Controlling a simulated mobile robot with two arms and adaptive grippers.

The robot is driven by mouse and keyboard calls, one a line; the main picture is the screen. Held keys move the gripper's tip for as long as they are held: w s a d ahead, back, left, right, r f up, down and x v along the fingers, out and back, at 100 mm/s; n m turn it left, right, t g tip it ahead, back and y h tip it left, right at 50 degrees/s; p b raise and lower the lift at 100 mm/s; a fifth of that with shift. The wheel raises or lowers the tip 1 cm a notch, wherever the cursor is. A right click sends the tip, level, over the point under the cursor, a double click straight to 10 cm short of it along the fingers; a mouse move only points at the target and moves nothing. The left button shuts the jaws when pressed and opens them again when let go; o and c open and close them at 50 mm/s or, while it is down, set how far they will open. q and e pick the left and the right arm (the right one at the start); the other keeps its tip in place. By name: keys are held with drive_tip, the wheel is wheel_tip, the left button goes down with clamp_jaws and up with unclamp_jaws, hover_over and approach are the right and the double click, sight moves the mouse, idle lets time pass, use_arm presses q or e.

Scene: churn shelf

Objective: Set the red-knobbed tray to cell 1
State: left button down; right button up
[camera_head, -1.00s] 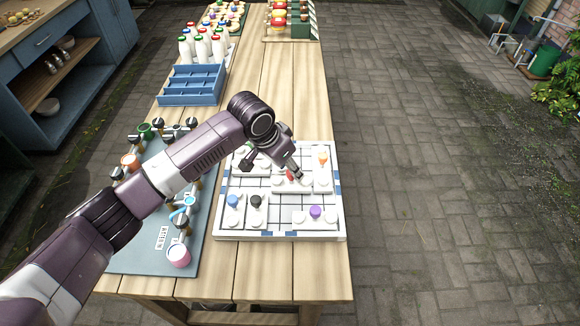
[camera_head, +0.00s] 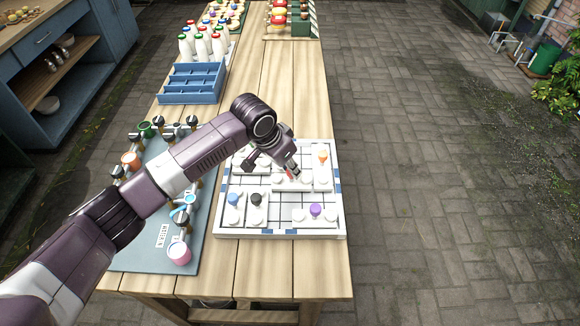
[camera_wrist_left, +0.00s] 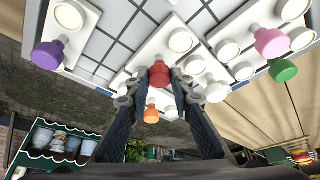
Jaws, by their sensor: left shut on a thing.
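The red-knobbed tray (camera_head: 305,183) is a white piece with pale round discs, lying on or just over the white gridded board (camera_head: 285,236). My left gripper (camera_head: 291,175) reaches over the board from the left and is shut on the red knob. In the left wrist view the red knob (camera_wrist_left: 159,75) sits between the two fingertips. The gripper and wrist hide part of this tray in the head view. I cannot make out any cell numbers. My right gripper is not in view.
Other trays on the board carry an orange knob (camera_head: 322,155), a purple knob (camera_head: 315,210), a blue knob (camera_head: 233,199) and a black knob (camera_head: 256,199). The wrist view shows a pink knob (camera_wrist_left: 271,42) and a green knob (camera_wrist_left: 283,70). Bare grid shows mid-board.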

use_arm(q)
drive_tip(key=shift+a+r, duration=0.1)
drive_tip(key=shift+a, duration=0.15)
drive_tip(key=a+p, duration=0.5)
drive_tip(key=a, duration=0.7)
drive_tip(key=shift+w+d, duration=0.1)
drive_tip(key=c, duration=2.1)
unclamp_jaws()
drive_tip(key=o, duration=0.4)
drive_tip(key=shift+a, duration=0.2)
drive_tip(key=shift+r, duration=0.2)
drive_tip(key=v, duration=1.1)
drive_tip(key=shift+s+a+r, duration=0.1)
drive_tip(key=shift+s+r, duration=0.15)
